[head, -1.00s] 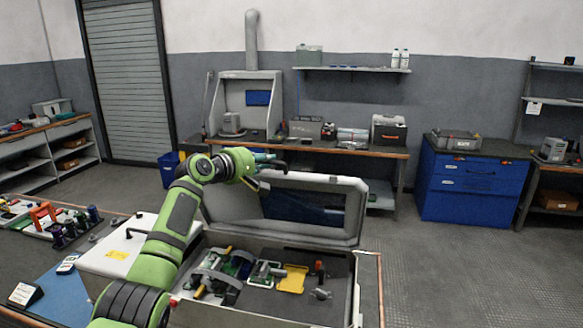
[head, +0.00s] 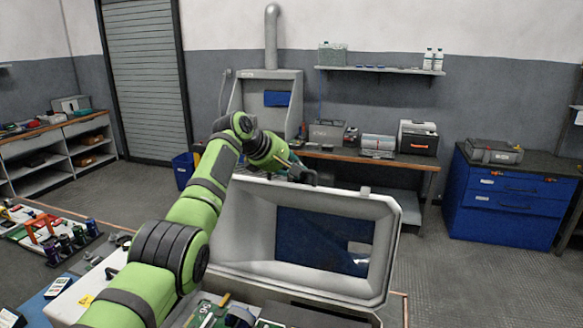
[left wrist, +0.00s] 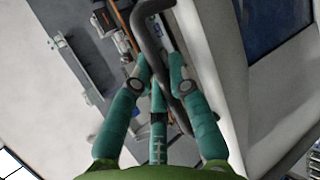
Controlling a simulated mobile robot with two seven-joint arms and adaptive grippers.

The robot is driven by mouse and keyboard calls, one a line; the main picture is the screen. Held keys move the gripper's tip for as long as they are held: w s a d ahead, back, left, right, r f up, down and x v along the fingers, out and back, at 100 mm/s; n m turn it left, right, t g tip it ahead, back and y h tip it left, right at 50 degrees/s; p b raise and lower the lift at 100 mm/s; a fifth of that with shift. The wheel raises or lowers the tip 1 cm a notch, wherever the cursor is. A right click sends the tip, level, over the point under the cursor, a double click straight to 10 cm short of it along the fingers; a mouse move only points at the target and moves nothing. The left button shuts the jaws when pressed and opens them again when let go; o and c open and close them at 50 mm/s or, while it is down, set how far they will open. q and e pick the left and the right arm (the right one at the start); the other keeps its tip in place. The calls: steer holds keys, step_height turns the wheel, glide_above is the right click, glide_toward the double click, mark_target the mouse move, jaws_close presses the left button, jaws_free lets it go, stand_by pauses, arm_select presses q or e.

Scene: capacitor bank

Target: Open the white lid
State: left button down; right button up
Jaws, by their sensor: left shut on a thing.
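The white lid (head: 238,235), with a dark window (head: 310,238) in it, stands raised at a steep tilt over the open case in the head view. My left gripper (head: 293,170) is at the lid's top edge. In the left wrist view its teal fingers (left wrist: 165,85) are shut around a dark curved handle (left wrist: 150,35), with the pale lid to their right. The fingertips are partly hidden by the handle. My right gripper is in neither view.
Small parts and a green board (head: 208,312) show in the case below the lid. My left arm hides part of the case. A back bench (head: 345,158) and blue drawers (head: 500,205) stand beyond. Grey floor (head: 450,285) is clear at right.

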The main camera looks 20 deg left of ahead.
arm_select(q)
steer(key=shift+f, duration=0.4)
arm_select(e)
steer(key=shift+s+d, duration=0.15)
arm_select(q)
steer(key=shift+s+g, duration=0.2)
steer(key=shift+g, duration=0.1)
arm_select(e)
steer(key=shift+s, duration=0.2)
arm_select(q)
steer(key=c, duration=1.2)
jaws_free()
steer(key=shift+o, duration=0.2)
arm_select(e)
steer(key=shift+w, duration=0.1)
arm_select(q)
steer(key=shift+w, duration=0.1)
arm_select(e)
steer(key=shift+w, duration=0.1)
